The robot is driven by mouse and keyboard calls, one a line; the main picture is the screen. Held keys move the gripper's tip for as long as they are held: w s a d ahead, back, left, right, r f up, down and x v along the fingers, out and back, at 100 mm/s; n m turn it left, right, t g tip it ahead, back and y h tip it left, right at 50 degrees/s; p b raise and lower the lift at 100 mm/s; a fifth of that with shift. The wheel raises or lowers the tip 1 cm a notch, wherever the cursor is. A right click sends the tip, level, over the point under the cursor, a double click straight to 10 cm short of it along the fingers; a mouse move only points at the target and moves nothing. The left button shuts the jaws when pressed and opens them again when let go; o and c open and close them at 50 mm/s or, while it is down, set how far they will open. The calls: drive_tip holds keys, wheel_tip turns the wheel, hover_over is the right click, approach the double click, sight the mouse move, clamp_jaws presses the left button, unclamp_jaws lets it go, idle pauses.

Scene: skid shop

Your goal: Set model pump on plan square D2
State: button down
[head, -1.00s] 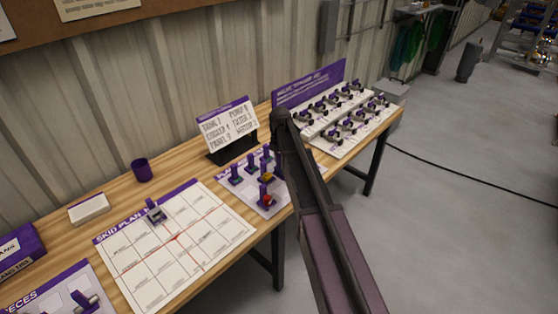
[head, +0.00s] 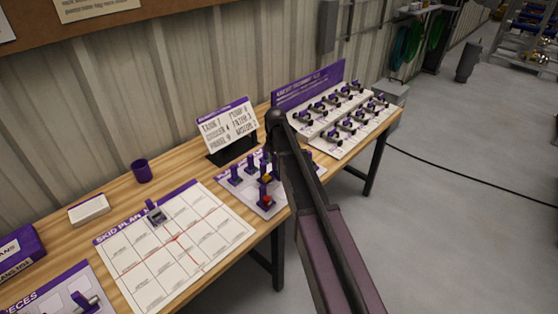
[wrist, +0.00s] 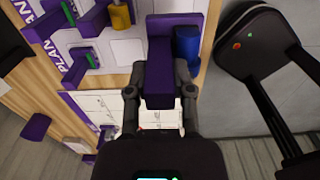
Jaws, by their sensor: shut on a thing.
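My gripper (wrist: 160,95) is shut on a purple upright piece (wrist: 160,70) in the wrist view, with a blue cylinder (wrist: 187,45) beside it. I take this to be the model pump; no label shows on it. My gripper is hidden behind my arm in the head view. The skid plan sheet (head: 122,240), a white grid with red lines, lies on the table. A small purple and grey model (head: 157,214) stands in its top row. The square labels are too small to read, so I cannot tell which is D2.
Several purple-handled models (head: 235,176) stand on a board right of the plan. A lettered sign (head: 230,125) and a rack of grey pieces (head: 340,110) stand farther back. A purple cup (head: 141,170) and white block (head: 89,209) are behind the plan. Most plan squares are bare.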

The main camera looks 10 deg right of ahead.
drive_tip(key=s+a+r+p, duration=0.2)
drive_tip(key=s+a, duration=0.4)
drive_tip(key=a, duration=0.7)
drive_tip(key=s+a+r+p, duration=0.1)
drive_tip(key=s+a, duration=0.5)
drive_tip(key=a, duration=0.7)
drive_tip(key=s+a+r+p, duration=0.2)
drive_tip(key=s+a, duration=0.4)
drive_tip(key=a, duration=0.7)
drive_tip(key=shift+s+r+p, duration=0.35)
drive_tip(key=shift+s+r, duration=0.05)
drive_tip(key=shift+r, duration=0.05)
drive_tip(key=shift+a+f, duration=0.1)
drive_tip(key=shift+f, duration=0.05)
wheel_tip(320, 180, down, 5)
drive_tip(key=b, duration=0.5)
drive_tip(key=shift+f+b, duration=0.15)
drive_tip(key=shift+b, duration=0.15)
drive_tip(key=shift+f, duration=0.1)
drive_tip(key=shift+f+b, duration=2.65)
drive_tip(key=shift+b, duration=0.05)
drive_tip(key=shift+f, duration=0.2)
drive_tip(key=shift+f+b, duration=1.6)
drive_tip(key=shift+b, duration=0.2)
